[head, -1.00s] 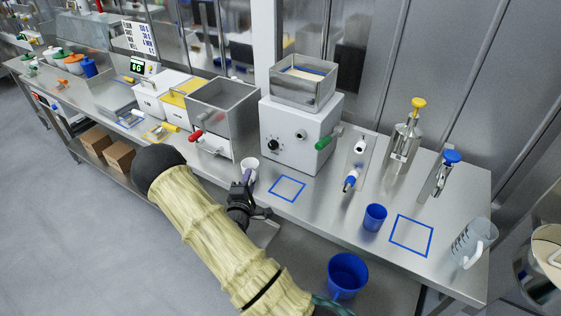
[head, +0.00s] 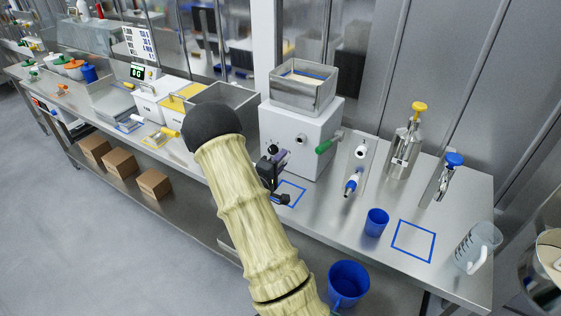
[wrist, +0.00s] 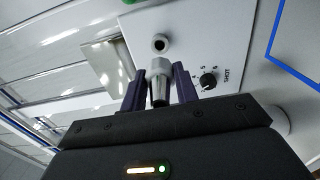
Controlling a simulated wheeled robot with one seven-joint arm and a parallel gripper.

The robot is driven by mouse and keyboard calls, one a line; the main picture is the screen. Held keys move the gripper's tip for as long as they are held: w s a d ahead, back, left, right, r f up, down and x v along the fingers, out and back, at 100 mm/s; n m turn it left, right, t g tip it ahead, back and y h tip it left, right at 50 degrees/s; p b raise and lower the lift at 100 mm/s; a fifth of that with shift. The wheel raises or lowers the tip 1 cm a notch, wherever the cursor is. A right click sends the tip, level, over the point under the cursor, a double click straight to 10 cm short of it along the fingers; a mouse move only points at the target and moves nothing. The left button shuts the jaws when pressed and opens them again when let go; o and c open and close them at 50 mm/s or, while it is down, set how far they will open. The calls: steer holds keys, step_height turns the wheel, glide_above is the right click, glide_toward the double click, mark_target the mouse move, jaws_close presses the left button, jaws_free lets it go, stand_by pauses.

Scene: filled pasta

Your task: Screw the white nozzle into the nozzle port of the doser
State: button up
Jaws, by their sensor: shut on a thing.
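The doser (head: 298,135) is a white box with a steel hopper, a black dial, a green handle and a round nozzle port (head: 301,139) on its front. My gripper (head: 279,159) is in front of the doser, left of and below the port. In the wrist view my gripper (wrist: 158,92) has its purple fingers shut on the pale nozzle (wrist: 158,86). The nozzle points toward the doser face, and the port (wrist: 160,44) shows just above its tip. The port's dark opening is uncovered, and the nozzle appears apart from it. The nozzle is not clear in the head view.
A blue-outlined square (head: 289,193) lies on the bench below the doser. To the right are a steel plate with white and blue-tipped parts (head: 351,183), a blue cup (head: 376,222), two steel dispensers (head: 404,146) and a clear jug (head: 478,248). My arm hides the bench left of the doser.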

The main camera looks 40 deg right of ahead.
steer(key=shift+x, duration=2.8)
steer(key=shift+x, duration=1.2)
stand_by(0.8)
steer(key=o, duration=1.3)
steer(key=shift+s+a, duration=0.1)
steer(key=shift+a, duration=0.05)
steer(key=shift+p+v, duration=0.55)
steer(key=shift+v, duration=2.8)
